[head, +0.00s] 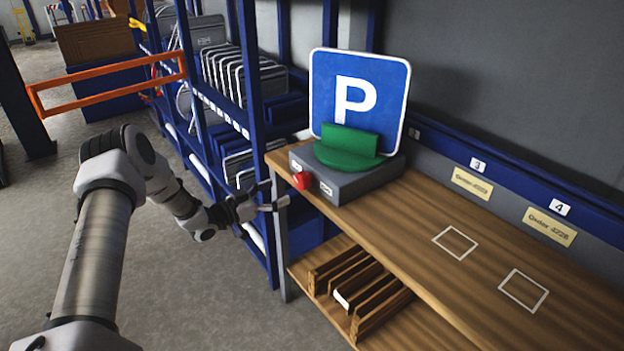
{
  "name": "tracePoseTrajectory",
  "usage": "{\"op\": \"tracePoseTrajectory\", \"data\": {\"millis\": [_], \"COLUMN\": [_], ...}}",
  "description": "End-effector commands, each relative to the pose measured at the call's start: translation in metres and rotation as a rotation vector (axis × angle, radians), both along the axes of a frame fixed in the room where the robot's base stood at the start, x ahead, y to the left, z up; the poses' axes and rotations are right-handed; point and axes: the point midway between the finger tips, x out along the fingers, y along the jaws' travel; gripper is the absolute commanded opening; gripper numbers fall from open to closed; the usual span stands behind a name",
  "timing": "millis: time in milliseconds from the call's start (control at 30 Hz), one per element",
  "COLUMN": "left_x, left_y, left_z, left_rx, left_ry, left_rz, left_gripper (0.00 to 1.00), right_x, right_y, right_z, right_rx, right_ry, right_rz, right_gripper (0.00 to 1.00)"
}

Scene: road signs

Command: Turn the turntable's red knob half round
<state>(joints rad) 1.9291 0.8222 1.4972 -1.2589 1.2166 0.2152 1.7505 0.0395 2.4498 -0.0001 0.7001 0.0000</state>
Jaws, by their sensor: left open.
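The turntable is a grey box (350,182) with a green round top and an upright green holder (350,142), on the far left end of the wooden bench. A blue parking sign (360,92) with a white P stands upright at the green holder. The red knob (301,180) sticks out of the box's front left side. My left gripper (278,195) is open, its fingers just left of the red knob and apart from it as far as I can tell. My right gripper is not in view.
The wooden bench (420,230) has white outlined squares on its clear right part. A wooden slotted rack (360,295) sits on the lower shelf. A blue rack (262,110) with grey panels stands close behind my left arm. An orange barrier (110,68) is at the back left.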

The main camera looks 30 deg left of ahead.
Motion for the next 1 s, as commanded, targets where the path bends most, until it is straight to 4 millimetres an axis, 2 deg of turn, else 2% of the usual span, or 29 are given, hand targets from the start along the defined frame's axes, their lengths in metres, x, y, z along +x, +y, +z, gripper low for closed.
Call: {"op": "tracePoseTrajectory", "data": {"millis": [400,700,867,900,1000], "left_x": [0.064,0.070,0.070,0.070,0.070], "left_y": [-0.029,-0.031,-0.031,-0.031,-0.031], "left_z": [0.000,0.000,0.000,0.000,0.000], "left_rx": [0.002,0.000,0.000,0.000,0.000], "left_ry": [-0.001,0.000,0.000,0.000,0.000], "left_rz": [-0.006,-0.004,-0.004,-0.004,-0.004], "left_gripper": [0.81,0.81,0.24,0.20,0.20], "right_x": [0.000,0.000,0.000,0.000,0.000], "right_y": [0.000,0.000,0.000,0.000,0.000], "right_z": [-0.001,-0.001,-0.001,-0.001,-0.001], "right_rx": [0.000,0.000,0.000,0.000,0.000], "right_ry": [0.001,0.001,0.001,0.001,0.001], "right_rz": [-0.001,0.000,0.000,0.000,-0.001], "right_gripper": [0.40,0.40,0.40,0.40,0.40]}}
